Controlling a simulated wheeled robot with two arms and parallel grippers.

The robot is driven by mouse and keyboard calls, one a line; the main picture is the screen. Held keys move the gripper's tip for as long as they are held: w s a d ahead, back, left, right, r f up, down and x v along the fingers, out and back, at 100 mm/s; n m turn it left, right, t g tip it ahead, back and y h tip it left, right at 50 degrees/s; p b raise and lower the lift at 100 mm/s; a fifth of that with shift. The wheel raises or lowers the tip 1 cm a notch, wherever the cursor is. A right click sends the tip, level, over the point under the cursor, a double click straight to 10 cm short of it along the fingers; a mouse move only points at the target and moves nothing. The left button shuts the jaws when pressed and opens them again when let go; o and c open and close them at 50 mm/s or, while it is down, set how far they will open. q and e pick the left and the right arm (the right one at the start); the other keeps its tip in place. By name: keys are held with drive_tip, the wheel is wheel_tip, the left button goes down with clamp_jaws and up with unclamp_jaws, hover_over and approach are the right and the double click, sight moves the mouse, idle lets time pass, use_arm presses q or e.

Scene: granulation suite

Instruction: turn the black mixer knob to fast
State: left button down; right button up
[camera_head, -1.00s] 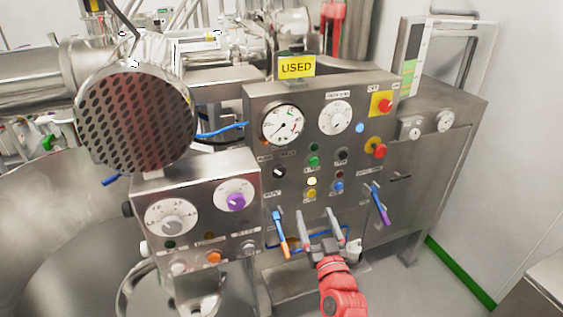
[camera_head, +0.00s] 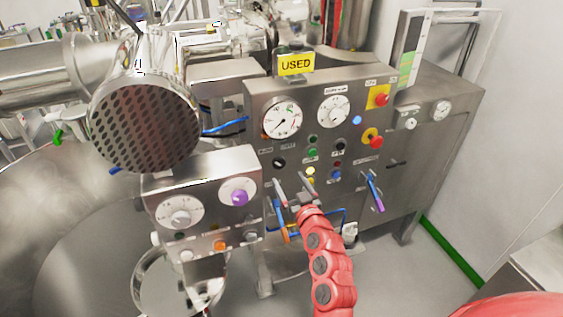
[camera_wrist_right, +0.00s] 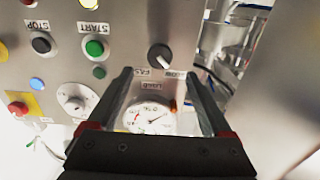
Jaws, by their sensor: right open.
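The black mixer knob (camera_head: 279,162) sits on the steel control panel (camera_head: 360,103), left of the green and black buttons. In the right wrist view the knob (camera_wrist_right: 159,57) shows a pale pointer line, with small upside-down labels beside it. My right gripper (camera_head: 289,178) is open and empty, just below the knob in the head view. In the right wrist view its fingertips (camera_wrist_right: 160,73) lie to either side of the knob's line, and the knob appears beyond them, apparently untouched. My left gripper is not in view.
Green start (camera_wrist_right: 94,47) and black stop (camera_wrist_right: 41,43) buttons are close by. Blue-orange (camera_head: 281,220) and purple (camera_head: 374,191) levers stick out below. A smaller panel (camera_head: 205,200) with a purple knob (camera_head: 240,197) stands left. A round gauge (camera_head: 282,119) is above.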

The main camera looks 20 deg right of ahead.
sight(280, 164)
drive_tip(key=w+p, duration=0.1)
drive_tip(key=w, duration=0.4)
drive_tip(key=shift+w+a+r+p, duration=0.1)
drive_tip(key=shift+w+a+p, duration=0.05)
drive_tip(key=shift+p, duration=0.2)
drive_tip(key=shift+w, duration=0.95)
clamp_jaws()
